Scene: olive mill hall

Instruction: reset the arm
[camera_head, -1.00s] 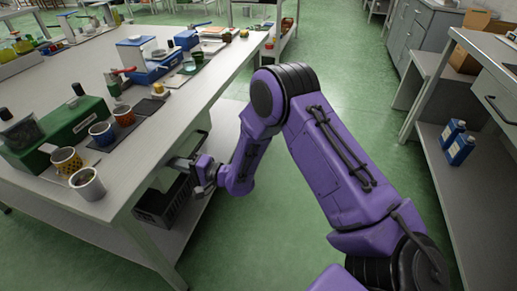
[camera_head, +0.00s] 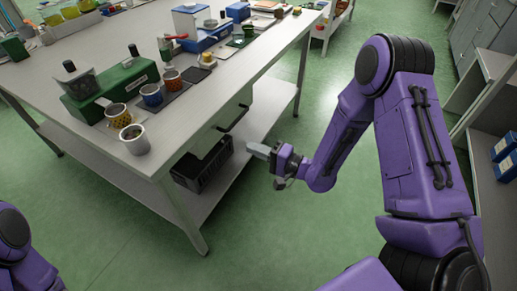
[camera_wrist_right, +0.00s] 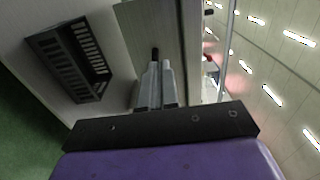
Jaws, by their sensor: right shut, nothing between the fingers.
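My right gripper (camera_head: 258,150) is shut and empty, in the open air beside the long grey table (camera_head: 75,175). It points left toward the table's side, above the green floor. In the right wrist view its two fingers (camera_wrist_right: 156,85) lie together with nothing between them. Past their tips is a dark drawer handle (camera_wrist_right: 155,53), which also shows under the tabletop in the head view (camera_head: 234,119). My purple right arm is bent at the elbow. Only a purple part of my left arm shows at the lower left; its gripper is out of view.
A black crate (camera_head: 190,172) stands on the table's lower shelf. A green device (camera_head: 108,90) and several cups, including a white one (camera_head: 134,139), stand near the table's edge. Shelving with blue containers (camera_head: 505,166) is at the right. The floor between is clear.

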